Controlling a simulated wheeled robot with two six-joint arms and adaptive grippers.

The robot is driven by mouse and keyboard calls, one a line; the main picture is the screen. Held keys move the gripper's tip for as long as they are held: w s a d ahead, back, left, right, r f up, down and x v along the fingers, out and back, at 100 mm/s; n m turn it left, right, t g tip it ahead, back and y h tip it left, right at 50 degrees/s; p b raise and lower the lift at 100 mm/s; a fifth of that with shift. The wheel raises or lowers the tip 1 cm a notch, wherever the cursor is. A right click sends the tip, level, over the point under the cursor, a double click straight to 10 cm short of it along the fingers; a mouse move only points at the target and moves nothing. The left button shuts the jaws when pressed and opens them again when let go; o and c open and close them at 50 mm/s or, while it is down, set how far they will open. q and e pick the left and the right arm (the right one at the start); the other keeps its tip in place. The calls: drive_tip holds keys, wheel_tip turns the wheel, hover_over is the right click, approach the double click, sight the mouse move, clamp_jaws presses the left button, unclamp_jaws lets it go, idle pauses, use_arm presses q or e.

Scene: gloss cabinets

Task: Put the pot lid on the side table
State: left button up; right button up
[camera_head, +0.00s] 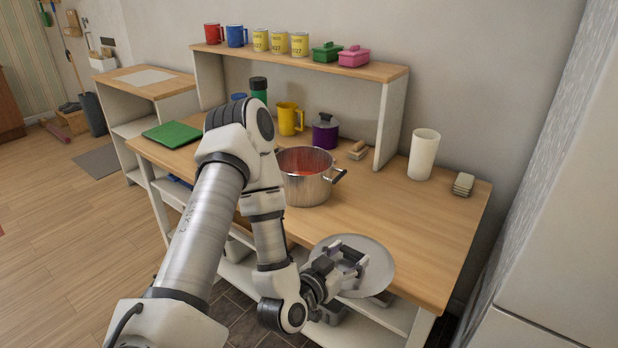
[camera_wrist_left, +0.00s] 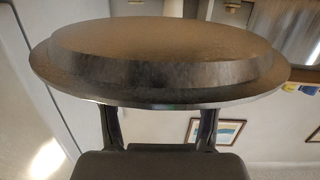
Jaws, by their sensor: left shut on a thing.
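My left gripper (camera_head: 350,262) is shut on the pot lid (camera_head: 378,270), a round grey disc, near the front right edge of the counter. In the left wrist view the lid (camera_wrist_left: 160,60) spans most of the picture's width above the two fingers (camera_wrist_left: 158,128). The open steel pot (camera_head: 308,188) with red contents stands on the counter, behind and left of the lid. What looks like the side table (camera_head: 185,82), a small wooden-topped unit with a pale inset, stands at the back left. My right gripper is not in view.
A shelf (camera_head: 300,62) above holds cups and small dishes. The side table's top looks clear.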

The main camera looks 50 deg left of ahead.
sight(354, 257)
use_arm(q)
drive_tip(key=shift+w+a+f, duration=0.1)
drive_tip(key=w+b, duration=0.3)
drive_tip(key=b, duration=0.1)
drive_tip(key=shift+d+f, duration=0.25)
drive_tip(key=shift+f, duration=0.05)
drive_tip(key=w, duration=0.1)
drive_tip(key=w+p, duration=0.1)
drive_tip(key=shift+w+r, duration=0.3)
drive_tip(key=shift+r, duration=0.1)
drive_tip(key=x, duration=0.9)
drive_tip(key=shift+w+d+r+p, duration=0.1)
drive_tip(key=shift+w+d+p, duration=0.1)
drive_tip(key=shift+w+p, duration=0.15)
drive_tip(key=shift+w+f, duration=0.2)
drive_tip(key=shift+f, duration=0.75)
drive_tip(key=shift+w+f, duration=0.25)
drive_tip(key=shift+f, duration=0.7)
drive_tip(key=o, duration=1.4)
drive_tip(key=shift+f, duration=0.1)
